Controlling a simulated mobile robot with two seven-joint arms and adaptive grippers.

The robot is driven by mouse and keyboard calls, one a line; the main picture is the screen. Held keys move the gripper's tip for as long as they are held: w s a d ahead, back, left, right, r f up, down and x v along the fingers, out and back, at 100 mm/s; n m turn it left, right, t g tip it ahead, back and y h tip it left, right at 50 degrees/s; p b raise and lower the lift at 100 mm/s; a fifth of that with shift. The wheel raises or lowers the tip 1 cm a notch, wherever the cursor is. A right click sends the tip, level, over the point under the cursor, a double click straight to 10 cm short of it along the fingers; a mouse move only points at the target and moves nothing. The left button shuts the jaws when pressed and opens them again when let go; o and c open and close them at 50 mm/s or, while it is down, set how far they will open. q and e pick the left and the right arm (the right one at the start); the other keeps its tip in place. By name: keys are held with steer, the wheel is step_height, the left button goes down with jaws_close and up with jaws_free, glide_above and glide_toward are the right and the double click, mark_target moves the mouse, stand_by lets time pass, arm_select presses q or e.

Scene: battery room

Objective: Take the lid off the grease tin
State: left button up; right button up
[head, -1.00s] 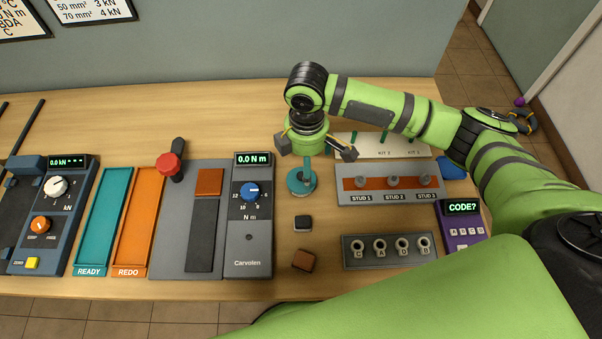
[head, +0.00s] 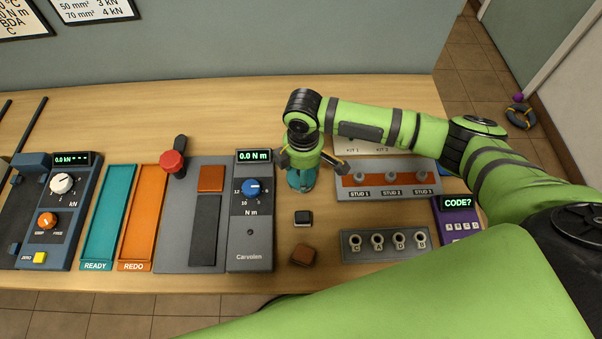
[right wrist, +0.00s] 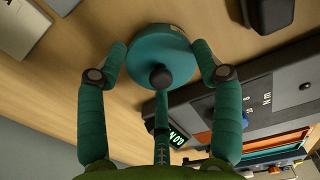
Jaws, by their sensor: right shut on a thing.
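The grease tin is a small round teal tin (head: 300,185) on the bench, right of the torque unit. In the right wrist view its round teal lid (right wrist: 165,45) fills the top middle. My right gripper (head: 302,168) points down over the tin. In the right wrist view the gripper (right wrist: 160,68) has fingers against the left and right sides of the lid and one in the middle at its near edge. It is shut on the lid, which still sits at the tin. The gripper hides most of the tin in the head view. My left gripper is out of view.
The grey torque unit (head: 250,225) stands close left of the tin. A small black block (head: 303,218) and a brown block (head: 303,254) lie in front. The stud block (head: 385,190), a rack of lugs (head: 385,244) and a purple code box (head: 457,217) are to the right.

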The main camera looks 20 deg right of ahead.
steer(key=shift+s+d+f, duration=0.15)
steer(key=shift+d+f, duration=0.05)
steer(key=shift+r, duration=0.15)
step_height(320, 180, up, 4)
steer(key=shift+f+b, duration=0.1)
steer(key=shift+b, duration=0.75)
jaws_close()
steer(key=s+d+r+b, duration=0.1)
steer(key=s+d+r, duration=0.4)
steer(key=s+r, duration=0.2)
steer(key=s, duration=0.2)
steer(key=shift+s+d+b, duration=0.3)
steer(key=shift+s+d, duration=0.05)
steer(key=shift+s, duration=0.05)
steer(key=o, duration=0.6)
jaws_free()
steer(key=shift+o, duration=0.2)
steer(key=shift+r, duration=0.1)
